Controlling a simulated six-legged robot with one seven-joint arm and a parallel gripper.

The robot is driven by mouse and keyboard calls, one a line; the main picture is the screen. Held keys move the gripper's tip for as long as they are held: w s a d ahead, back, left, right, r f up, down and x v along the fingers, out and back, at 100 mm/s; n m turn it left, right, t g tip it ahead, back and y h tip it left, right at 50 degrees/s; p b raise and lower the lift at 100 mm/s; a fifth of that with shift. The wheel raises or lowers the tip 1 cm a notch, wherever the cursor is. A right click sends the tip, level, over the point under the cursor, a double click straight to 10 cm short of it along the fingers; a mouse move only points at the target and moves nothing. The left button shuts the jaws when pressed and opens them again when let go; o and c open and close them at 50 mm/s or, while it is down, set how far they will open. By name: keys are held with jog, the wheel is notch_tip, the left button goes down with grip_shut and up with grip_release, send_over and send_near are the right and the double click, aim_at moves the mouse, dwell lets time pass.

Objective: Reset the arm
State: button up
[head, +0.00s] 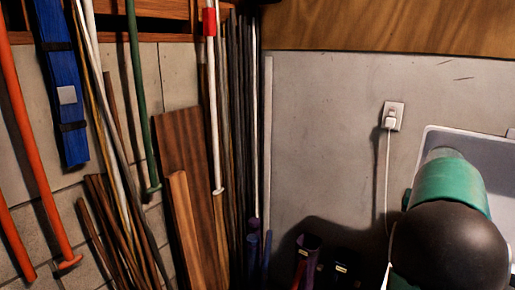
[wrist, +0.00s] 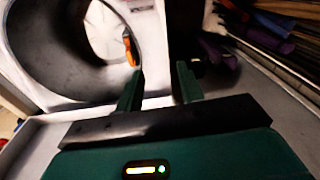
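My gripper (wrist: 160,82) shows in the wrist view with its two green fingers apart and nothing between them. Beyond the left finger is the large round opening of a white machine (wrist: 62,98). I cannot tell how far the fingers are from it. In the head view my green and black arm rises at the lower right, and my gripper is not seen there.
A small orange thing (wrist: 130,48) shows at the round opening. In the head view, poles and boards (head: 185,170) lean on the left wall. A white plug (head: 392,117) with a cord is on the grey wall. A pale appliance (head: 432,140) stands behind my arm.

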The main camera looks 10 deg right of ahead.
jog(key=s+a+r+n+t, duration=0.1)
jog(key=s+a+r+n, duration=0.1)
jog(key=a, duration=1)
jog(key=s+a+r+n+t, duration=0.1)
jog(key=s+a+r+n, duration=0.1)
jog(key=a, duration=1)
jog(key=s+a+f+n+t, duration=0.2)
jog(key=s+a+f+n, duration=0.2)
jog(key=s+a, duration=0.7)
jog(key=a, duration=0.3)
jog(key=shift+a+f, duration=0.2)
jog(key=shift+a, duration=0.2)
